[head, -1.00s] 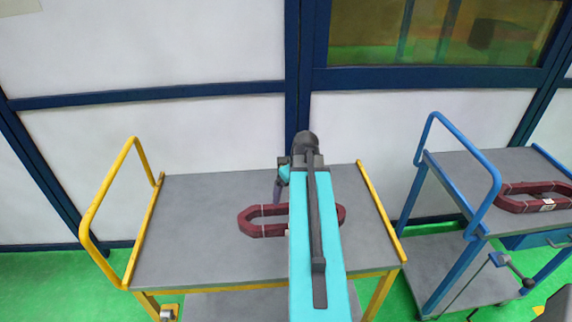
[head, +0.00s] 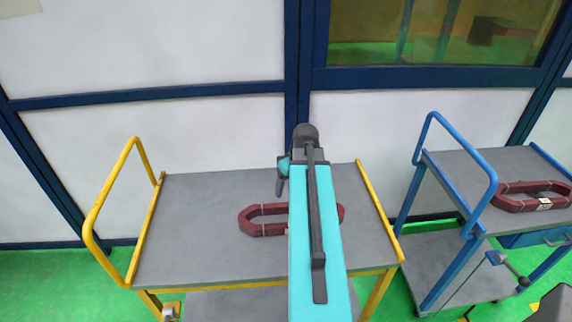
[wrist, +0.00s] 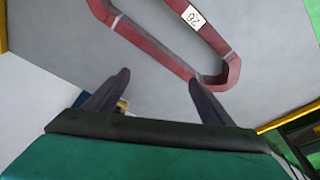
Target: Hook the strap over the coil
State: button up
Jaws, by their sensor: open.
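A dark red, elongated ring-shaped coil (head: 262,231) lies flat on the grey top of the yellow-railed cart (head: 190,215); my arm covers its middle in the head view. In the wrist view the coil (wrist: 146,42) crosses the top, with a white number label (wrist: 193,16) on it. My gripper (wrist: 158,82) is open, its two dark fingers apart, with nothing seen between the tips. The coil's near end shows just beyond the right fingertip. In the head view my gripper is partly hidden by the arm, beyond the coil. I cannot make out a loose strap.
A blue-railed cart (head: 440,255) stands at the right with another red coil (head: 535,203) on it. Yellow rails (head: 128,200) edge the left cart. A white wall with blue frames (head: 200,130) stands behind. The cart top left of the coil is clear.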

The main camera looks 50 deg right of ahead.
jog(key=shift+a+n, duration=0.15)
jog(key=shift+n, duration=0.15)
jog(key=c, duration=0.7)
jog(key=shift+w, duration=0.4)
jog(key=shift+w+d+r+n+t+y+b, duration=0.15)
jog(key=shift+w+d+r+n+t+b, duration=0.2)
jog(key=shift+w+d+r+b, duration=1.5)
jog(key=shift+w+d+r+n+t+y+b, duration=0.1)
jog(key=shift+w+d+r+n+t+b, duration=0.55)
jog(key=shift+d, duration=2.05)
jog(key=shift+w+d+r+n+g+y+b, duration=0.1)
jog(key=shift+w+d+r+n+y+b, duration=0.1)
jog(key=shift+w+d+r+b, duration=1.6)
jog(key=shift+w+d+p, duration=0.1)
jog(key=shift+d+p, duration=0.25)
jog(key=shift+d, duration=0.15)
jog(key=shift+f, duration=0.1)
jog(key=shift+p+x, duration=1.6)
jog(key=shift+x, duration=5.2)
